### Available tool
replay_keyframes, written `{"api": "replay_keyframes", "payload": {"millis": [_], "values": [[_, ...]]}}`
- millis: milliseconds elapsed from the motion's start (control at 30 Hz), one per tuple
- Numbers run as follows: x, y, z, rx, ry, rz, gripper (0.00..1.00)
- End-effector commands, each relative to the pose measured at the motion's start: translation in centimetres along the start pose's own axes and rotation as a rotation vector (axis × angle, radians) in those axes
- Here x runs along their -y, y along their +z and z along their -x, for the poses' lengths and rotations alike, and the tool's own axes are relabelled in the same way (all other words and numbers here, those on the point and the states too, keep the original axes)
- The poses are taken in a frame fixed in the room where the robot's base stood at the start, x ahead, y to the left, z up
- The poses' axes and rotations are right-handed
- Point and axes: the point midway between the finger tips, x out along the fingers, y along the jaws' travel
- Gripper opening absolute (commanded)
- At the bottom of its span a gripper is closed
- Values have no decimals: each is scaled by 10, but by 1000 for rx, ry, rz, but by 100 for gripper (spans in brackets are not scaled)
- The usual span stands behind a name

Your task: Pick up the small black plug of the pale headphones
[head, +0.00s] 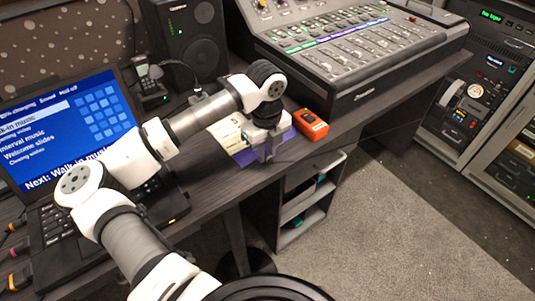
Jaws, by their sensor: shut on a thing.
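My gripper (265,153) points down at the front edge of the desk, in front of the mixing console. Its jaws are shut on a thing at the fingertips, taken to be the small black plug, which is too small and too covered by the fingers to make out. I cannot make out the pale headphones or their cable in this view. A flat purple-blue thing (283,140) lies on the desk beside and behind the gripper.
Pale cards or papers (229,132) lie left of the gripper, an orange device (311,125) right of it. A laptop (65,130) stands left, a speaker (190,40) and the mixing console (360,50) behind. An open shelf unit (305,205) is below the desk.

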Motion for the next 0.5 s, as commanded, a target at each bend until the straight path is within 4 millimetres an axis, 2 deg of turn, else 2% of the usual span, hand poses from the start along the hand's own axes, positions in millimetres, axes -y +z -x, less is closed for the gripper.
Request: {"api": "replay_keyframes", "payload": {"millis": [267, 367, 500], "values": [[0, 1, 15, 2, -1, 0, 0], [0, 0, 31, 4, -1, -1, 0], [0, 1, 66, 6, -1, 1, 0]]}}
